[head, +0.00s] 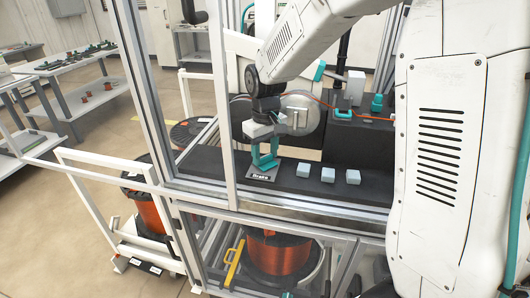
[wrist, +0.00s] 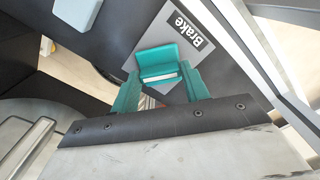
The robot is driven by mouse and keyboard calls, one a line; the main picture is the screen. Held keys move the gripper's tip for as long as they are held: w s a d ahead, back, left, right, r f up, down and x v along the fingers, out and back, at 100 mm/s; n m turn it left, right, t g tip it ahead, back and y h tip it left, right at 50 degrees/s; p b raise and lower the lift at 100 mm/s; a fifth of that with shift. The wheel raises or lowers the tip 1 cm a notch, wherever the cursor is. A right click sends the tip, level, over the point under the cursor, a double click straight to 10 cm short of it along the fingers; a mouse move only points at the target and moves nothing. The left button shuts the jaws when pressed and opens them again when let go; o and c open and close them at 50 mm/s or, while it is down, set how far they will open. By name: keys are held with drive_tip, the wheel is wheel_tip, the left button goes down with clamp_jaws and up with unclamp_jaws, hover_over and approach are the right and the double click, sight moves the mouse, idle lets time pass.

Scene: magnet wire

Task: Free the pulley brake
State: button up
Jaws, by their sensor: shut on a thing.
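The brake is a teal lever or handle (wrist: 158,58) on a grey plate labelled "Brake" (wrist: 190,32); the plate (head: 264,174) also shows in the head view, on the dark shelf inside the machine frame. My gripper (wrist: 162,82) has teal fingers, one on each side of the teal lever, and is shut on it. In the head view my gripper (head: 265,154) points down just above the plate, and its teal fingers are hard to tell from the lever. A grey pulley-like disc (head: 300,115) stands behind my gripper, partly hidden by it.
Several pale blue blocks (head: 328,174) sit in a row right of the plate. Metal frame posts (head: 226,100) stand close left of my gripper. A copper wire spool (head: 275,252) is below the shelf; another (head: 150,212) stands outside at left. An orange wire (head: 345,106) runs behind.

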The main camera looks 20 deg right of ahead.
sight(265, 156)
drive_tip(key=m, duration=0.5)
drive_tip(key=shift+m, duration=2.5)
drive_tip(key=o, duration=1)
wheel_tip(265, 156, up, 8)
drive_tip(key=shift+f, duration=0.1)
